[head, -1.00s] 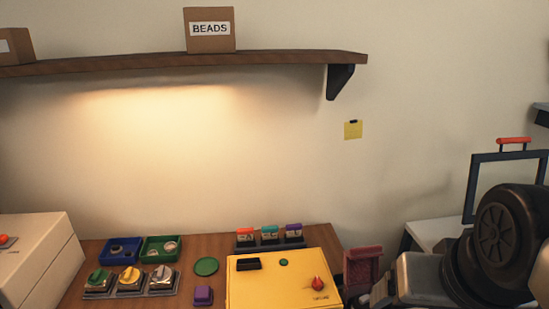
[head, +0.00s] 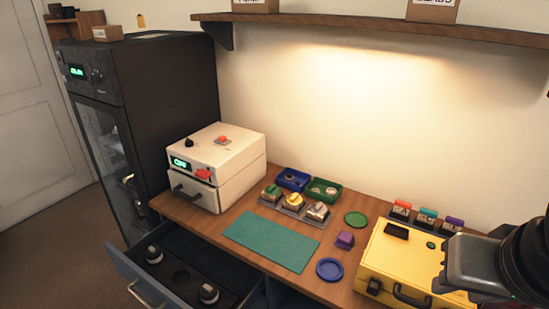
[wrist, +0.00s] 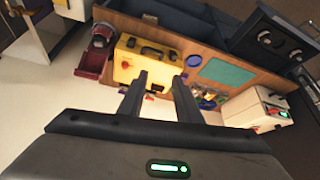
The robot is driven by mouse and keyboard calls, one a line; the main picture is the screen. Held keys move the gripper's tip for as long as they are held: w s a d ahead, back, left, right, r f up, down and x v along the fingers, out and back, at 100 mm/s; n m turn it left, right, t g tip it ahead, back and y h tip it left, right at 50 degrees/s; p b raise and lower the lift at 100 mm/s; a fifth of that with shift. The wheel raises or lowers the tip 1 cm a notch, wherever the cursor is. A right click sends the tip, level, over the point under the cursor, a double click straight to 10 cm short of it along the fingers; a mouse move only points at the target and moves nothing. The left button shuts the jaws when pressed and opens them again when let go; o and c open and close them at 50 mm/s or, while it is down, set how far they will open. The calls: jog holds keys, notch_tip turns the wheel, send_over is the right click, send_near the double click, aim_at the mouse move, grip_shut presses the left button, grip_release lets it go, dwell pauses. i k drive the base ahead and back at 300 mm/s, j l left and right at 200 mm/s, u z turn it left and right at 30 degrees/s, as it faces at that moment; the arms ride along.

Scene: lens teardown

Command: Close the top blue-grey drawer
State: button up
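The blue-grey drawer (head: 128,270) at the lower left of the head view is pulled out from under the workbench. Its front carries a pale bar handle (head: 147,294), and its dark inside holds knob-like parts (head: 155,254). The drawer's dark inside (wrist: 276,45) also shows at the upper right of the wrist view, which sees the bench turned around. My gripper (wrist: 160,85) has its two dark fingers apart with nothing between them. It hangs above the bench area, away from the drawer. In the head view only my arm shows at the right edge; the fingers are hidden.
A yellow case (head: 400,262), white box (head: 220,160), green mat (head: 270,240), blue dish (head: 329,269) and small trays crowd the wooden bench (head: 220,225). A dark cabinet (head: 160,100) stands left of the bench. Floor (head: 60,260) is clear left of the drawer.

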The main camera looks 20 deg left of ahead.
aim_at(191, 262)
jog(key=k+u, duration=0.1)
jog(key=u, duration=1.7)
jog(key=i+j, duration=0.3)
jog(key=i+j+z, duration=0.3)
jog(key=j, duration=0.1)
